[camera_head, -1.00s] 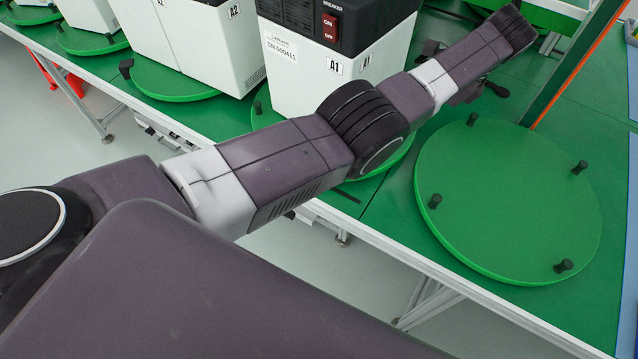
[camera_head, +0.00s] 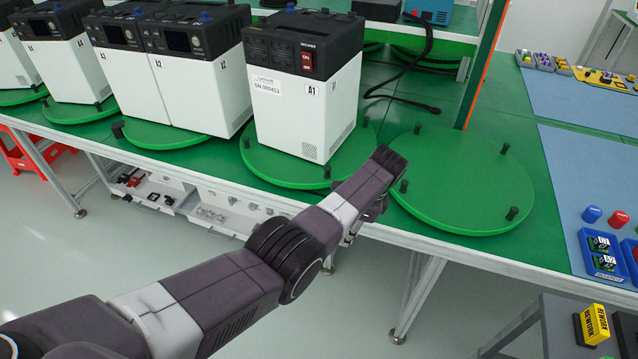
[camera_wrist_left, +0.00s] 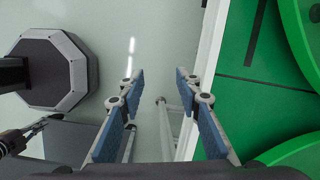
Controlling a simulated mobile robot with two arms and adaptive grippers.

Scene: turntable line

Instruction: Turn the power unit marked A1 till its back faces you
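The power unit A1 (camera_head: 302,88) is a white box with a black top, standing upright on a round green turntable (camera_head: 262,162). One visible side carries a serial label, an A1 mark and a red breaker switch (camera_head: 307,62); the narrower side at right has vents at the bottom. Its far sides are hidden. My left arm reaches up from the lower left, its end in front of the table edge, apart from the unit. In the left wrist view my left gripper (camera_wrist_left: 160,78) is open and empty, over the floor beside the table edge.
An empty turntable (camera_head: 462,180) with black pegs lies right of A1. More white units (camera_head: 195,80) stand on turntables to the left. A black cable (camera_head: 405,75) lies behind. A grey stand with a yellow box (camera_head: 594,324) is at lower right.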

